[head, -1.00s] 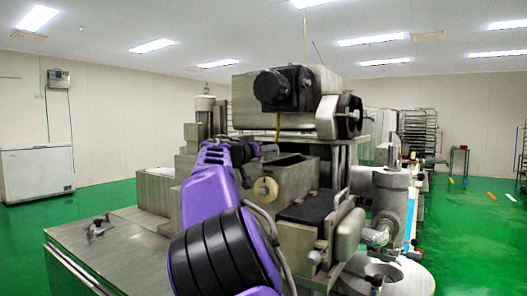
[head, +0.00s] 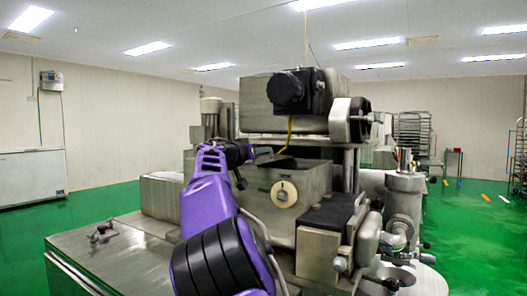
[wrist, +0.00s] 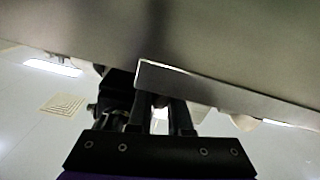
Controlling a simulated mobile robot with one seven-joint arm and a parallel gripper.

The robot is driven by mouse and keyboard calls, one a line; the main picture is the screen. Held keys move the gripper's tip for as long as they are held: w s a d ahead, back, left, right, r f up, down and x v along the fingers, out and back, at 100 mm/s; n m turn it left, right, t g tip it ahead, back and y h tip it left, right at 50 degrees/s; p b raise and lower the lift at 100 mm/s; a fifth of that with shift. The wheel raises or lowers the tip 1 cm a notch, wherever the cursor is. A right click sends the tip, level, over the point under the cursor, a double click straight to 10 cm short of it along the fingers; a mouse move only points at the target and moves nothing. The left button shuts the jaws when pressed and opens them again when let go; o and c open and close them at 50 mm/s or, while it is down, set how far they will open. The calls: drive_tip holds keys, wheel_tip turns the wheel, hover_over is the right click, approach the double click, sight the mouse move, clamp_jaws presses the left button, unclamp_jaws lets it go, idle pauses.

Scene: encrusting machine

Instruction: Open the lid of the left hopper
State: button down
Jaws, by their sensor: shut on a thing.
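The left hopper (head: 305,185) is a grey metal box with a round cream dial on its front, at the middle of the head view. A dark area (head: 288,162) shows at its top; I cannot tell whether this is an opening or the lid. My gripper (head: 264,151) is at the hopper's upper left edge, its tips small and dark there. In the wrist view my gripper (wrist: 160,112) is shut at the lipped edge of a broad grey metal panel (wrist: 200,35), apparently the lid. The exact contact is partly hidden by the lip.
A metal block with a black motor (head: 290,92) stands above and behind the hopper, with a yellow cable hanging from it. A black-topped box (head: 328,215) and a metal cylinder (head: 403,205) are to the right. Open green floor (head: 460,235) lies further right.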

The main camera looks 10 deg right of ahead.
drive_tip(key=c, duration=0.9)
unclamp_jaws()
drive_tip(key=shift+s, duration=0.1)
drive_tip(key=shift+s+a+f+b, duration=0.1)
drive_tip(key=shift+s+a+b, duration=0.1)
drive_tip(key=shift+a+b, duration=0.1)
drive_tip(key=b+v, duration=0.5)
drive_tip(key=v, duration=1.1)
drive_tip(key=shift+s+a+b, duration=0.15)
drive_tip(key=shift+s+b, duration=0.15)
